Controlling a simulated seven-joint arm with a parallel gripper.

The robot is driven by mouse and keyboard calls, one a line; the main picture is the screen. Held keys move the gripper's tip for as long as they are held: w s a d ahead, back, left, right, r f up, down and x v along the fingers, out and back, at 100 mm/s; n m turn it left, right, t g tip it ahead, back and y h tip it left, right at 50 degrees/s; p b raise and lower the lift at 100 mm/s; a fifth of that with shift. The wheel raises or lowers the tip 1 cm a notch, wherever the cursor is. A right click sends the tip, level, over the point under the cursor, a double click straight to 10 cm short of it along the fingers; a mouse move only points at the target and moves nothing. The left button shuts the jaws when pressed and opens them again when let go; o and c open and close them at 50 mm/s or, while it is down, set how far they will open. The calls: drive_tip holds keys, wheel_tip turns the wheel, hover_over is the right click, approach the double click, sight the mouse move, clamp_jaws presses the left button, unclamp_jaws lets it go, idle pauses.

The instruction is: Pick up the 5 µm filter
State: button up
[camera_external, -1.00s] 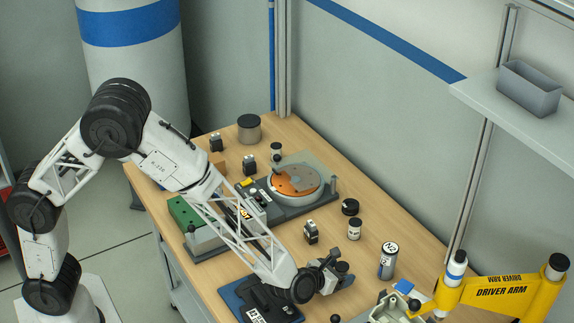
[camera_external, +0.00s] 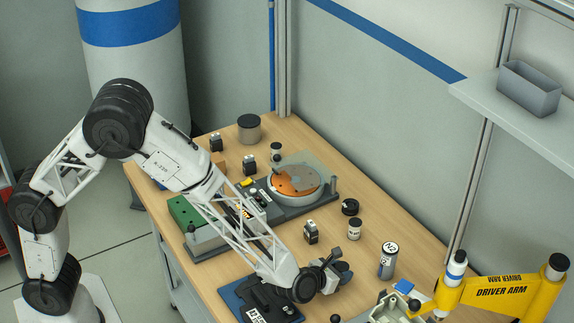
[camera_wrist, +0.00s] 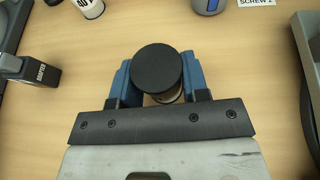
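My gripper (camera_wrist: 160,82) has its blue fingers on either side of an upright, black-capped cylinder (camera_wrist: 159,67) in the wrist view. The wide cap hides most of the body and the finger contact, so I cannot tell whether they grip it. Its label is hidden, so I cannot confirm that it is the 5 µm filter. In the external view my gripper (camera_external: 330,274) is low over the front of the bench. A small white-labelled jar with a black top (camera_external: 355,229) stands apart behind it; its print is unreadable there, and it is cut off in the wrist view (camera_wrist: 90,8).
A block marked ADAPTER (camera_wrist: 32,72) lies left in the wrist view. The N2 canister (camera_external: 387,262) stands right of the gripper. The yellow driver arm (camera_external: 505,288) and a grey housing (camera_external: 385,310) are at the right. A blue-based fixture (camera_external: 235,295) lies left of the gripper.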

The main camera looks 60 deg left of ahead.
sight(341, 267)
drive_tip(key=shift+c, duration=1)
drive_tip(key=shift+r, duration=0.1)
drive_tip(key=shift+r, duration=0.75)
wheel_tip(341, 267, up, 2)
drive_tip(key=shift+r, duration=0.1)
drive_tip(key=s+a, duration=0.2)
drive_tip(key=s, duration=0.2)
drive_tip(key=s+a, duration=0.2)
drive_tip(key=s, duration=0.3)
drive_tip(key=s+a+r, duration=0.1)
drive_tip(key=s+a, duration=0.2)
drive_tip(key=s, duration=0.2)
drive_tip(key=shift+s, duration=0.25)
